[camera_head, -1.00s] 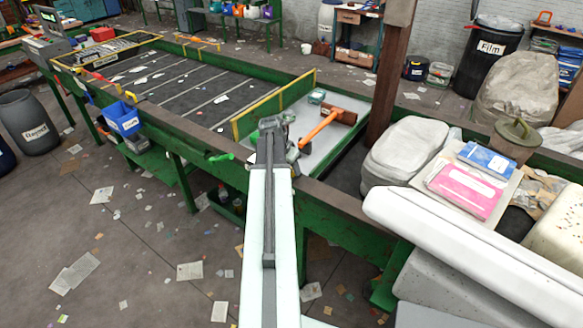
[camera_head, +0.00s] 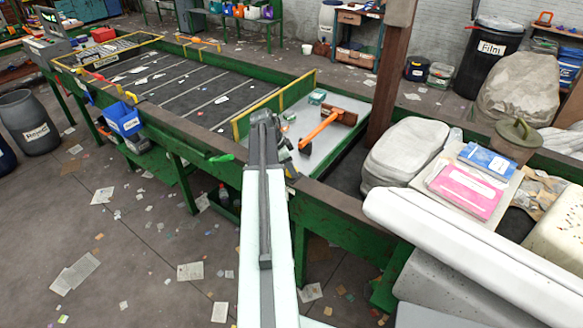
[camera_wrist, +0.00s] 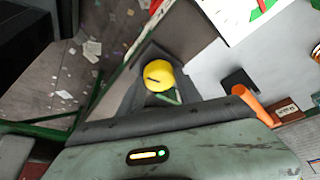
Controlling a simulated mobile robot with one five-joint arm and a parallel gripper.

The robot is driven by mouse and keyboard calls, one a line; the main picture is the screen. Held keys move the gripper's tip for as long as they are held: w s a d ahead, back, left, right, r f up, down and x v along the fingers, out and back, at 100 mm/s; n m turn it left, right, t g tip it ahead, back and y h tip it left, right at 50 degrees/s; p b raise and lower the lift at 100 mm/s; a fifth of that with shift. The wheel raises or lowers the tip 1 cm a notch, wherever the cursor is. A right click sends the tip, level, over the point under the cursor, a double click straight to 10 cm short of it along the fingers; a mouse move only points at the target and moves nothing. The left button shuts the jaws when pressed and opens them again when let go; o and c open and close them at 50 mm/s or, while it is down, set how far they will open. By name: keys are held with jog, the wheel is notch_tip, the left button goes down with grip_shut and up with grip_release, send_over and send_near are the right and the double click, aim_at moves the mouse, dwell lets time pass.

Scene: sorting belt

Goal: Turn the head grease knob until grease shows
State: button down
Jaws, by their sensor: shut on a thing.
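In the wrist view a yellow round knob (camera_wrist: 158,74) with a dark slot-like mark on its face sits between the dark grey fingers of my gripper (camera_wrist: 160,88). My gripper is shut on it. I take it for the head grease knob. No grease can be made out around it. In the head view my arm reaches over the green near rail to the end of the belt frame, beside a pale plate (camera_head: 312,150). The knob and my fingertips cannot be clearly made out there.
A blue bin (camera_head: 124,120) hangs on the near rail. A brown post (camera_head: 385,80) and a grey covered bundle (camera_head: 405,150) stand to the right. Paper scraps litter the floor.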

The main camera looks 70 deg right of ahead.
jog(key=shift+a+f+m, duration=0.1)
jog(key=shift+m, duration=0.2)
jog(key=c, duration=0.8)
grip_release()
jog(key=shift+c, duration=0.2)
jog(key=p+v, duration=0.7)
jog(key=v, duration=0.1)
jog(key=shift+w, duration=0.15)
